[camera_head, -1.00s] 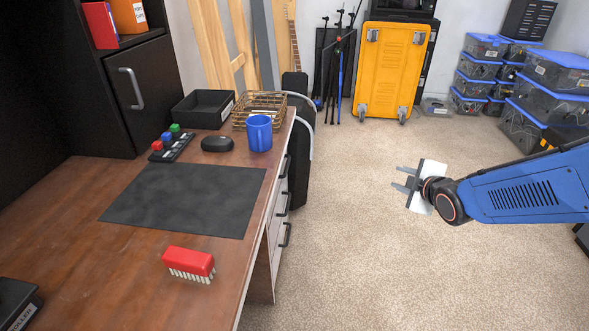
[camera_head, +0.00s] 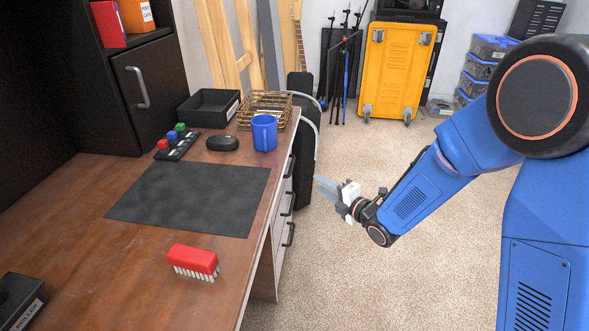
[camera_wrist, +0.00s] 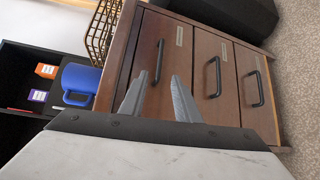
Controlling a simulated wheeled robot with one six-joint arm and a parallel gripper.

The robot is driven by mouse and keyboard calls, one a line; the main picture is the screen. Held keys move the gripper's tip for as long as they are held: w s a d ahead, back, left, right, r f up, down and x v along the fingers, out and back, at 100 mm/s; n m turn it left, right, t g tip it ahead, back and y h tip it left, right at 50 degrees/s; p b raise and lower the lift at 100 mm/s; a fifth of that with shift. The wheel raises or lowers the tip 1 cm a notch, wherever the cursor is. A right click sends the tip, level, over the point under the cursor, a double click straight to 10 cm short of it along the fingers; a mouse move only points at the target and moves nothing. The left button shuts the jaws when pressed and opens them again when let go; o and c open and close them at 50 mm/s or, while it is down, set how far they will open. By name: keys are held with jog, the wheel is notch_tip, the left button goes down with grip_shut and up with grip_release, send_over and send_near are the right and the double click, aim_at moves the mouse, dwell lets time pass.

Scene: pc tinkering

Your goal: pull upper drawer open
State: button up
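The desk's drawer stack stands under the right end of the wooden top, with three dark bar handles. The upper drawer (camera_wrist: 178,60) is leftmost in the turned wrist view, and it looks closed; its handle (camera_wrist: 158,63) lies just beyond my fingertips there. In the head view its front is seen edge-on, with the upper handle (camera_head: 290,165) near the desk top. My gripper (camera_head: 328,186) is to the right of the drawers, apart from them, pointing toward them. In the wrist view its two fingers (camera_wrist: 158,92) are spread with nothing between them.
The middle handle (camera_wrist: 213,77) and lower handle (camera_wrist: 256,88) stick out beside the upper one. A blue mug (camera_head: 265,132) and wire basket (camera_head: 262,108) stand near the desk's edge. A black case (camera_head: 301,90) stands behind the drawers. The carpet (camera_head: 330,270) in front is clear.

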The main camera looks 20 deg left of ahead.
jog(key=x, duration=1.5)
jog(key=shift+w+a, duration=0.2)
jog(key=shift+w, duration=0.1)
jog(key=shift+f, duration=0.15)
grip_shut()
